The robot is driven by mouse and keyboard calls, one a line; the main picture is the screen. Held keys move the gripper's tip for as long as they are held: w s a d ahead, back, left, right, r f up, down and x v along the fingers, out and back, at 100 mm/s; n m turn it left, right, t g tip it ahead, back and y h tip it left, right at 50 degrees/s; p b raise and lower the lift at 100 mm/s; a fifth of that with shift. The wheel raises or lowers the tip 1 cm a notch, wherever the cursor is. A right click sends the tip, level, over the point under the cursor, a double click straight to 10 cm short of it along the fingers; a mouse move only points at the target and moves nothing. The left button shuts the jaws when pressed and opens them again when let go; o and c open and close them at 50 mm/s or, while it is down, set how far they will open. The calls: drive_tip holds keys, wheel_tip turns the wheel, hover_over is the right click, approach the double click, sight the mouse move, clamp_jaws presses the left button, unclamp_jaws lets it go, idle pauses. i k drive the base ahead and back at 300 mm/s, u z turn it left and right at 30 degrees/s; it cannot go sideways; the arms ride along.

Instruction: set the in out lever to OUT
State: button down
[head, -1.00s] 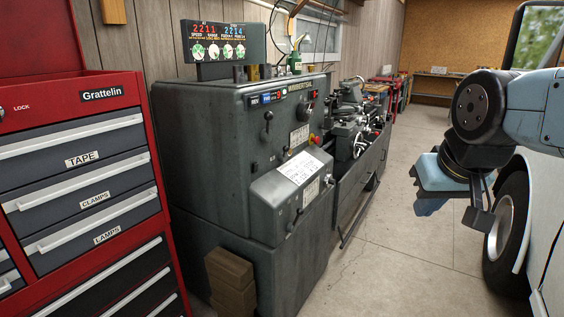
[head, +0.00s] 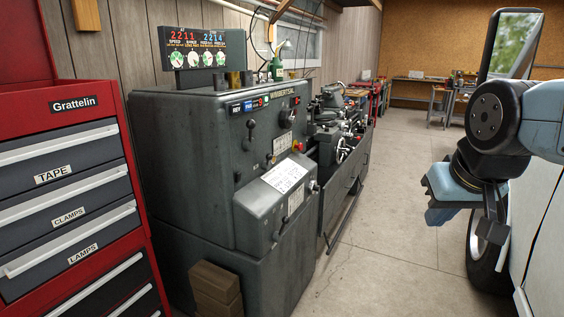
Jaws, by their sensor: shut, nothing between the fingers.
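The grey lathe (head: 175,150) stands left of centre, its control face turned towards the aisle. Several levers show on that face: a black-knobbed one (head: 251,125) at the upper left, a short one (head: 268,158) lower down, and one on the lower box (head: 276,236). The lettering by them is too small to read, so I cannot tell which is the in out lever or where it is set. My gripper (head: 440,214) hangs at the right, shut and empty, across the aisle from the lathe and touching nothing.
A red tool cabinet (head: 140,232) stands at the near left. Wooden blocks (head: 217,289) sit by the lathe's base. A white vehicle with a black wheel (head: 484,252) is close on the right beside my arm. The concrete floor (head: 385,255) between is clear.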

sight(266, 166)
drive_tip(key=z, duration=0.15)
drive_tip(key=i, duration=1)
drive_tip(key=u, duration=0.05)
